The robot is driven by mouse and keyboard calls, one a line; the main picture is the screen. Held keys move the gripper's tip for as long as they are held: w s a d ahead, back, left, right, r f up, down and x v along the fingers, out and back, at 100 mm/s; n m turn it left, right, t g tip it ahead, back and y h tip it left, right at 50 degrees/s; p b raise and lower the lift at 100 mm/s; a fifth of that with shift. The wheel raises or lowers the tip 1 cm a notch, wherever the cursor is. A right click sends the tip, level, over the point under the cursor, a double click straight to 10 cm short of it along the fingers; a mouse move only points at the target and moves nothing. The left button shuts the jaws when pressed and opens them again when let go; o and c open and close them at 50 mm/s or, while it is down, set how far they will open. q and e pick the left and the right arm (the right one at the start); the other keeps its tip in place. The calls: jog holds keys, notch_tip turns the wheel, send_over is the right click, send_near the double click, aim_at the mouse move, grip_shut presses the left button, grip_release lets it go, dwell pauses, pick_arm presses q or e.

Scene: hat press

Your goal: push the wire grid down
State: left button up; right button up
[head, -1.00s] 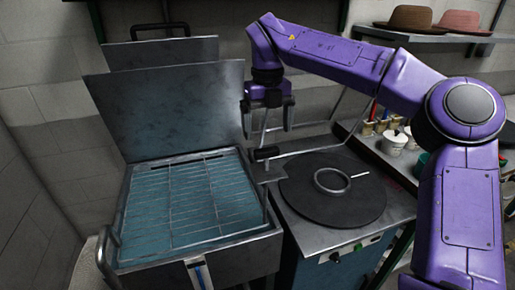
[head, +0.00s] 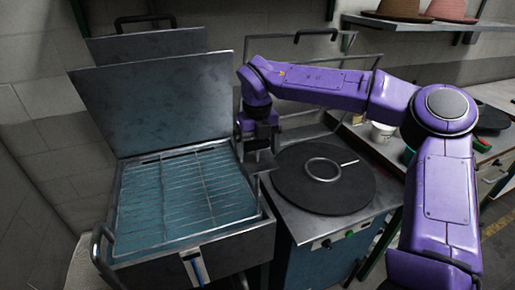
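The wire grid (head: 185,200) lies flat in the blue-toned basin (head: 258,226) at the left in the head view. Its thin metal bars are spread over the basin's opening. My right gripper (head: 260,148) points down just to the right of the basin's back right corner, apart from the grid. Its fingers are dark and small in this view, so their gap is unclear. I see nothing held in it. My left gripper is not in view.
A grey lid (head: 160,105) stands raised behind the basin. To the right, a round dark plate (head: 350,185) with a metal ring (head: 322,169) tops a second unit. A metal frame (head: 313,51) stands behind it. The space above the grid is clear.

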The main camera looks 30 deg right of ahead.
aim_at(257, 212)
jog(key=c, duration=1.2)
notch_tip(257, 212, down, 21)
jog(key=b, duration=1.3)
jog(key=shift+f+b, duration=0.35)
jog(key=shift+f, duration=0.3)
jog(key=shift+o, duration=0.2)
jog(key=shift+f, duration=0.1)
jog(key=shift+s+f, duration=0.1)
jog(key=o, duration=1.4)
jog(key=shift+w, duration=0.2)
